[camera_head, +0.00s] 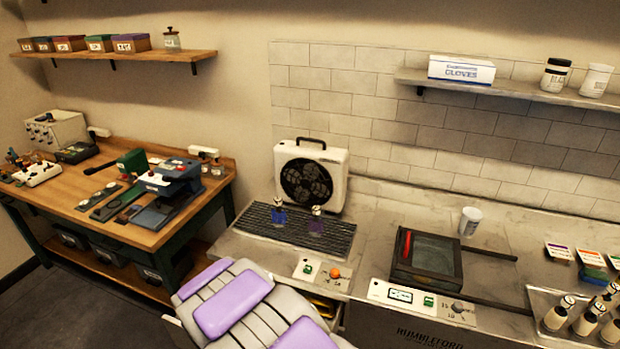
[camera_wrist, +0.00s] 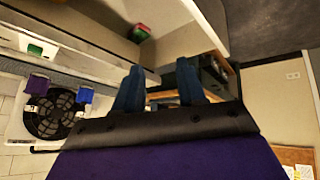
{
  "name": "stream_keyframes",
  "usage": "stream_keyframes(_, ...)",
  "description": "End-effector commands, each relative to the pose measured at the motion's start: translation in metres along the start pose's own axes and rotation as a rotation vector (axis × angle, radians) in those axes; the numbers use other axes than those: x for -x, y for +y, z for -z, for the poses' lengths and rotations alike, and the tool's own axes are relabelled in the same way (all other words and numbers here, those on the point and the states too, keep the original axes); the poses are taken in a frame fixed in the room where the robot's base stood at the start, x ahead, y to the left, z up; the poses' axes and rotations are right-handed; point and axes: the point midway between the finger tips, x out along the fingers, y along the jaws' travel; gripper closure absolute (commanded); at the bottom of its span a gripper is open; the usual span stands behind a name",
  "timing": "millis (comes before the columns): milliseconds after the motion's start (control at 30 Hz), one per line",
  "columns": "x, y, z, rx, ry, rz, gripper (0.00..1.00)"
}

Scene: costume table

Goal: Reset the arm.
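My gripper (camera_wrist: 160,72) shows in the wrist view with two dark blue fingers standing apart. It is open, and nothing is held between the fingers. Its dark purple body fills the bottom of that view. The wrist view is tilted and upside down, with the room's far side behind the fingers. My gripper's fingers cannot be made out in the head view.
A counter (camera_head: 386,222) holds a white fan (camera_head: 311,177), two small bottles on a dark grille (camera_head: 296,228), a dark glass-topped box (camera_head: 427,262), a white cup (camera_head: 470,221) and several bottles at right. A wooden workbench (camera_head: 62,197) with tools stands left. Shelves hang above.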

Motion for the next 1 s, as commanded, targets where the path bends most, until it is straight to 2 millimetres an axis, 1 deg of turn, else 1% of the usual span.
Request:
stream_keyframes(33,0.013,0.014,0.000,-0.032,-0.013,0.015,0.60)
stream_keyframes(133,0.039,0.035,-0.006,-0.085,-0.052,0.051,0.60)
stream_keyframes(233,0.066,0.055,-0.016,-0.138,-0.095,0.082,0.60)
stream_keyframes(467,0.135,0.093,-0.057,-0.254,-0.212,0.135,0.60)
stream_keyframes(567,0.166,0.105,-0.080,-0.301,-0.267,0.148,0.60)
stream_keyframes(600,0.178,0.110,-0.092,-0.319,-0.295,0.153,0.60)
stream_keyframes(767,0.228,0.123,-0.136,-0.395,-0.388,0.157,0.60)
stream_keyframes(867,0.260,0.128,-0.168,-0.443,-0.453,0.151,0.60)
stream_keyframes(1000,0.302,0.130,-0.216,-0.510,-0.548,0.128,0.60)
